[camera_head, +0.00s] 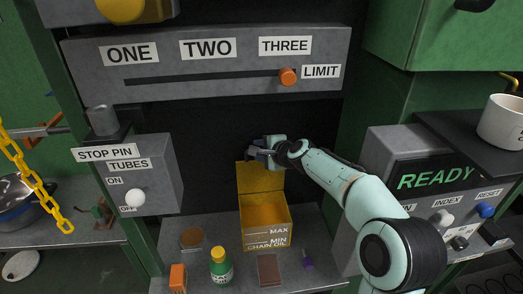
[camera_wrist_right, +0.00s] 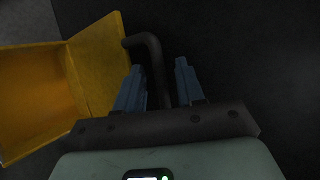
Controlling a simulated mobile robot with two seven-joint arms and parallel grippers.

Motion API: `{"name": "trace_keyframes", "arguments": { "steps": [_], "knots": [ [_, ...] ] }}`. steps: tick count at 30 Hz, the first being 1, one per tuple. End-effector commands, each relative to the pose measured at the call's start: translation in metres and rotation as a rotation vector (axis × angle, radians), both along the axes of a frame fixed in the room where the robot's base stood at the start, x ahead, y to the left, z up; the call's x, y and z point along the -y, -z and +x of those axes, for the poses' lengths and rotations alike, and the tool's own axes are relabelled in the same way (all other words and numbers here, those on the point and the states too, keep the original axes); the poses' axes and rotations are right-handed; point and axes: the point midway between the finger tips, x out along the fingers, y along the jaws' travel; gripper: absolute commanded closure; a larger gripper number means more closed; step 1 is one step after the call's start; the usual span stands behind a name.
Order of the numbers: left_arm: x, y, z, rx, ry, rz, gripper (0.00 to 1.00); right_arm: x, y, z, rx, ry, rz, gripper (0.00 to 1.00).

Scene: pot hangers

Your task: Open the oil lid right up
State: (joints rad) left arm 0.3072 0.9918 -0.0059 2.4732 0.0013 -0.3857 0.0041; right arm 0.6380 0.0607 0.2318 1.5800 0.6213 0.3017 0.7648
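The yellow chain oil box (camera_head: 265,235) stands on the grey bench, its front marked MAX and MIN. Its lid (camera_head: 261,178) is raised and stands up at the back edge, so the inside shows. My right gripper (camera_head: 259,151) is at the lid's top edge. In the right wrist view, the two blue fingers (camera_wrist_right: 158,85) stand apart on either side of a dark bent handle (camera_wrist_right: 147,42) beside the yellow lid (camera_wrist_right: 98,62). Narrow gaps seem to show between handle and fingers. My left gripper is out of view.
A green bottle with a yellow cap (camera_head: 221,267), an orange block (camera_head: 178,278), a brown block (camera_head: 269,270) and a purple item (camera_head: 307,259) stand in front. The STOP PIN box (camera_head: 150,175) is left, the READY panel (camera_head: 432,178) right. A slider panel (camera_head: 210,65) hangs above.

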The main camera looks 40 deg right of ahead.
Motion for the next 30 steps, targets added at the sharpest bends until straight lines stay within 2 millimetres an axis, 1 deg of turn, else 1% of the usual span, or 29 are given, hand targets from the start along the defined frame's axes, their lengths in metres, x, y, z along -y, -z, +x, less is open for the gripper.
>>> {"name": "trace_keyframes", "arguments": {
  "steps": [5,8,11,15,21,25,30],
  "knots": [
    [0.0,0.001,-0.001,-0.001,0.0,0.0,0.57,0.001,-0.001,-0.001,0.0,0.002,-0.001,0.62],
    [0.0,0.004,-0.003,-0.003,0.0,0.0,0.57,0.0,-0.004,-0.008,0.001,0.002,-0.003,0.62],
    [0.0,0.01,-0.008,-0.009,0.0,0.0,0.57,-0.001,-0.011,-0.023,0.002,0.003,-0.005,0.62],
    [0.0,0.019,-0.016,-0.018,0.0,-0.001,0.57,-0.005,-0.025,-0.051,0.003,0.003,-0.005,0.62],
    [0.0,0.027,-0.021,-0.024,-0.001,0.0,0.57,-0.009,-0.046,-0.089,0.002,0.001,-0.003,0.62],
    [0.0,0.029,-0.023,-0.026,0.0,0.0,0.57,-0.011,-0.054,-0.106,0.001,0.001,-0.002,0.62],
    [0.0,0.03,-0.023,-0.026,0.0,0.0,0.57,-0.012,-0.061,-0.117,0.0,0.0,0.0,0.62]
  ]
}}
